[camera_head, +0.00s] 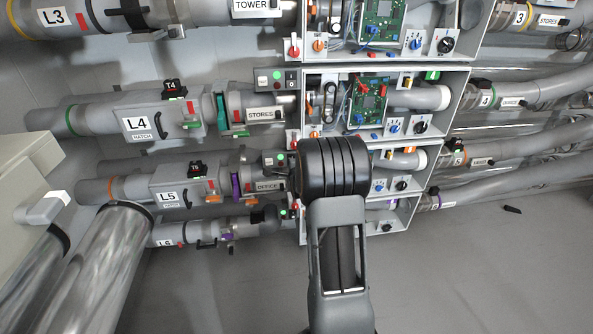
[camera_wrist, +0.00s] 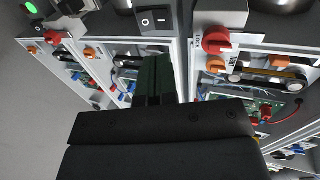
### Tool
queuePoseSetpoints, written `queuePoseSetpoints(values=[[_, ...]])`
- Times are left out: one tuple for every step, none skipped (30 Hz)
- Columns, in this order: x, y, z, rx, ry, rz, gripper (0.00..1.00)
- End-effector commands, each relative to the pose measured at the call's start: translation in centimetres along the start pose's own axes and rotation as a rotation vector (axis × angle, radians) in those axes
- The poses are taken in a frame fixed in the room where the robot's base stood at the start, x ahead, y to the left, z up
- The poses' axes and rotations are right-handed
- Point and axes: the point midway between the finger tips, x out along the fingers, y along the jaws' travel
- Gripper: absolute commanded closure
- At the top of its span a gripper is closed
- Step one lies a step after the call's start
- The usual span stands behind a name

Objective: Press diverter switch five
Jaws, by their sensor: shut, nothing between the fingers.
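In the wrist view a black rocker switch (camera_wrist: 154,19) with white O and line marks sits on a grey housing at the top. No number shows on it. My gripper (camera_wrist: 154,62) is shut and empty, its dark fingers just below the rocker in the picture; I cannot tell whether they touch anything.
A red LOCK knob (camera_wrist: 216,41) stands right of the fingers, and another red knob (camera_wrist: 52,37) is at the left. Open cabinets hold circuit boards (camera_head: 369,102) and knobs. The L4 row has a similar switch box (camera_head: 276,80) above.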

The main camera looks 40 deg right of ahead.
Motion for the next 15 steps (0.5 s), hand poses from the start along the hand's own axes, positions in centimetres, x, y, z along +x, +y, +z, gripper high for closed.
queuePoseSetpoints(values=[[-0.8, -0.1, 0.0, 0.0, 0.0, -0.001, 1.0], [-1.2, -0.1, 0.0, 0.0, 0.0, 0.0, 1.0], [-1.7, -0.2, 0.0, 0.0, 0.0, 0.0, 1.0], [-2.0, -0.2, 0.0, 0.0, 0.0, 0.0, 1.0], [-2.3, -0.2, 0.0, 0.0, -0.001, 0.001, 1.0], [-2.7, -0.2, 0.1, -0.001, -0.001, 0.0, 1.0], [-2.9, -0.2, 0.1, -0.001, -0.001, 0.0, 1.0], [-3.1, -0.2, 0.1, -0.001, -0.002, 0.001, 1.0], [-3.3, -0.2, 0.1, -0.001, -0.002, 0.001, 1.0], [-3.4, -0.2, 0.1, -0.001, -0.002, 0.001, 1.0], [-3.5, -0.2, 0.1, -0.001, -0.003, 0.001, 1.0], [-3.6, -0.2, 0.2, -0.001, -0.003, 0.001, 1.0], [-3.6, -0.2, 0.2, -0.001, -0.003, 0.001, 1.0], [-3.6, -0.2, 0.2, -0.001, -0.003, 0.001, 1.0], [-3.7, -0.2, 0.2, -0.001, -0.003, 0.001, 1.0]])
